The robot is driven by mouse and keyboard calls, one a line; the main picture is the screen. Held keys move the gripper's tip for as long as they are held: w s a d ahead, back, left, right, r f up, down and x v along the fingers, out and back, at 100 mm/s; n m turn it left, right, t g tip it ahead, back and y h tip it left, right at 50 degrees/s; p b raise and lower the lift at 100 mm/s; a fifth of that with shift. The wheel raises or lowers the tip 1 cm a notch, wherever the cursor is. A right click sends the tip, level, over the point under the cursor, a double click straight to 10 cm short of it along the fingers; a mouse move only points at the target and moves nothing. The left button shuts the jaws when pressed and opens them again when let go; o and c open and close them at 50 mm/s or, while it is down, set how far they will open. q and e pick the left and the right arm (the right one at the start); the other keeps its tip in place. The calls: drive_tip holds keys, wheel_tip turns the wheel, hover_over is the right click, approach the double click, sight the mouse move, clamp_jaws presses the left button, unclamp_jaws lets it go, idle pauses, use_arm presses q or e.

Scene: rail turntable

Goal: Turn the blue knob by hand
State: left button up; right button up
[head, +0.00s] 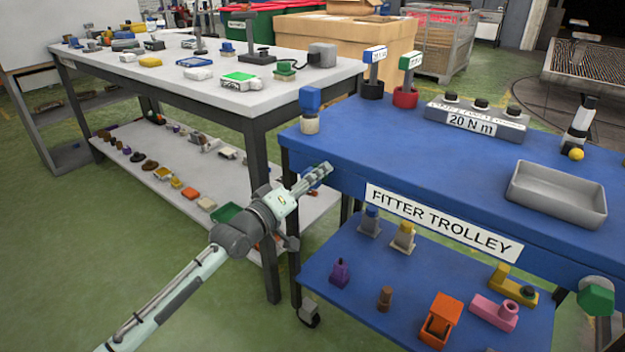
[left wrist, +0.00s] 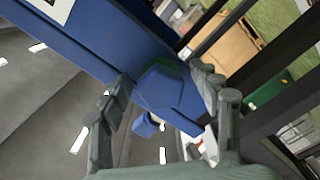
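In the left wrist view a blue faceted knob (left wrist: 165,88) sits between the two fingers of my left gripper (left wrist: 165,90). The fingers stand apart on either side of it, and I see no clear contact. In the head view my left gripper (head: 322,171) is at the front left corner of the blue trolley (head: 430,165), just below its top. I cannot make out the knob there; the gripper may hide it. My right gripper is not in view.
A blue-topped post (head: 310,110) stands on the trolley's corner above the gripper. A green knob (head: 597,297) is at the trolley's right front. A grey tray (head: 556,194) lies on top. A cluttered white table (head: 225,65) stands close at the left.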

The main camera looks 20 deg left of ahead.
use_arm(q)
drive_tip(key=v, duration=1.2)
idle(0.3)
drive_tip(key=s+a+f+m+g+y, duration=0.1)
drive_tip(key=s+f+m+g+y, duration=0.15)
drive_tip(key=f, duration=0.85)
drive_tip(key=s+a+f+m+g+y, duration=0.1)
drive_tip(key=s+f+g, duration=0.2)
drive_tip(key=f, duration=0.8)
drive_tip(key=s+a+f+m+g+y, duration=0.1)
drive_tip(key=s+f+m+g+y, duration=0.3)
drive_tip(key=s+f, duration=1.5)
drive_tip(key=s+g, duration=0.1)
drive_tip(key=g, duration=0.3)
drive_tip(key=shift+s+a+g, duration=0.2)
drive_tip(key=shift+s+g, duration=0.15)
drive_tip(key=shift+s, duration=0.05)
drive_tip(key=shift+m, duration=0.25)
drive_tip(key=shift+c, duration=0.2)
